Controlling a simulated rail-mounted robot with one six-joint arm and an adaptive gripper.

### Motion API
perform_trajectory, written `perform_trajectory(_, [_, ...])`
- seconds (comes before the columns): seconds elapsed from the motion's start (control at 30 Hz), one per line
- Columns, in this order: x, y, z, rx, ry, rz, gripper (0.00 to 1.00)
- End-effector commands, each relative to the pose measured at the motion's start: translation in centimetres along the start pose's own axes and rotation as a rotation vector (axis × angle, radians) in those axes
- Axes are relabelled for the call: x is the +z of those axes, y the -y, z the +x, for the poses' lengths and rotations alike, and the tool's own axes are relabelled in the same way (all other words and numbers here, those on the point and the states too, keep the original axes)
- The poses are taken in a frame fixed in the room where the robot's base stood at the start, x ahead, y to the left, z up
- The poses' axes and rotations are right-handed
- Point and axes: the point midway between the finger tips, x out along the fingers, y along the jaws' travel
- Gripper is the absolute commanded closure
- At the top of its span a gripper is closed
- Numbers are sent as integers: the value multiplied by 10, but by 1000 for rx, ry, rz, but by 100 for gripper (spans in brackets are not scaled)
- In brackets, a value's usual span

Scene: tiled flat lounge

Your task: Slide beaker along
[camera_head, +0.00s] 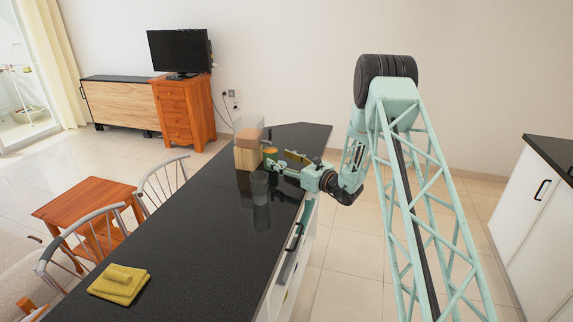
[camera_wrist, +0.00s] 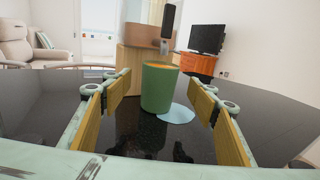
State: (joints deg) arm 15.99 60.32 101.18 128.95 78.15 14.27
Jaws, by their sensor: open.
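A green beaker with an orange inside (camera_wrist: 159,88) stands upright on the black countertop, centred between my fingers in the wrist view. It also shows in the head view (camera_head: 270,154), just beyond my fingertips. My gripper (camera_head: 285,163) is open, low over the counter, its yellow-padded fingers on either side of the beaker with clear gaps. A grey see-through glass (camera_head: 260,185) stands nearer the head camera; I cannot pick it out in the wrist view.
A pale blue patch (camera_wrist: 177,113) lies beside the beaker's base. A folded yellow cloth (camera_head: 120,286) lies at the counter's near end. The counter's middle (camera_head: 195,225) is clear; chairs line its left side.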

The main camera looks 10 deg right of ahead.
Motion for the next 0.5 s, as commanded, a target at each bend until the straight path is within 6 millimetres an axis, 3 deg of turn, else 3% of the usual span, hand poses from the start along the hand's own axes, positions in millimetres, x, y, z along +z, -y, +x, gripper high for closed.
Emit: perform_trajectory(0.5, [-1,-1,54,1,0,0,46])
